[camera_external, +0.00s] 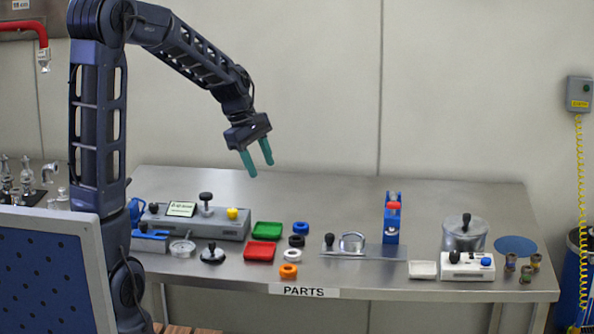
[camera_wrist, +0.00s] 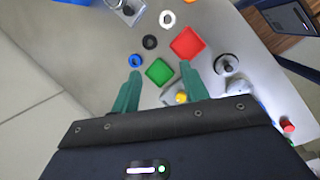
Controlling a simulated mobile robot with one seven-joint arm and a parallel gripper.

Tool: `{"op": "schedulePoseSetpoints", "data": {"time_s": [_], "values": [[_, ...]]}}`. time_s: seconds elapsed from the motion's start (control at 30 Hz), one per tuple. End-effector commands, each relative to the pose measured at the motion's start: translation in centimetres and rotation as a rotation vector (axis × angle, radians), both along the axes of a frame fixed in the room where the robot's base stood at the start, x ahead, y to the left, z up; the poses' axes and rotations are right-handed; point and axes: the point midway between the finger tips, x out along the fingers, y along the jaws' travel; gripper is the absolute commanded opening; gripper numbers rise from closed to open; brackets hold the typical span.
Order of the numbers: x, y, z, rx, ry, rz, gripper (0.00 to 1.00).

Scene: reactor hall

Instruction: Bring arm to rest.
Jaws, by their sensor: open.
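My arm rises at the left of the external view and bends over the steel table (camera_external: 330,190). My gripper (camera_external: 258,168) hangs above the table with its two green fingers apart and nothing between them. In the wrist view, my gripper (camera_wrist: 162,88) also shows spread fingers, with a green tray (camera_wrist: 159,71) seen beyond the gap. The fingers are well clear of the things on the table.
A grey control box (camera_external: 200,222), a red tray (camera_external: 259,251), several small rings, a blue block device (camera_external: 392,218), a metal pot (camera_external: 464,232) and a white switch box (camera_external: 467,266) stand on the table. The air above the table's right half is free.

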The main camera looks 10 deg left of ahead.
Motion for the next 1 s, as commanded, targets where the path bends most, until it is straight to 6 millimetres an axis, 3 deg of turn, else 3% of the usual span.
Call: {"op": "schedulePoseSetpoints", "data": {"time_s": [0.2, 0.5, 1.0], "values": [[-3.3, 5.6, 3.4, 0.05, -0.128, -0.153, 0.45], [-8.5, 12.4, 6.4, 0.153, -0.277, -0.365, 0.45], [-18.5, 21.3, 8.0, 0.391, -0.451, -0.707, 0.45]]}}
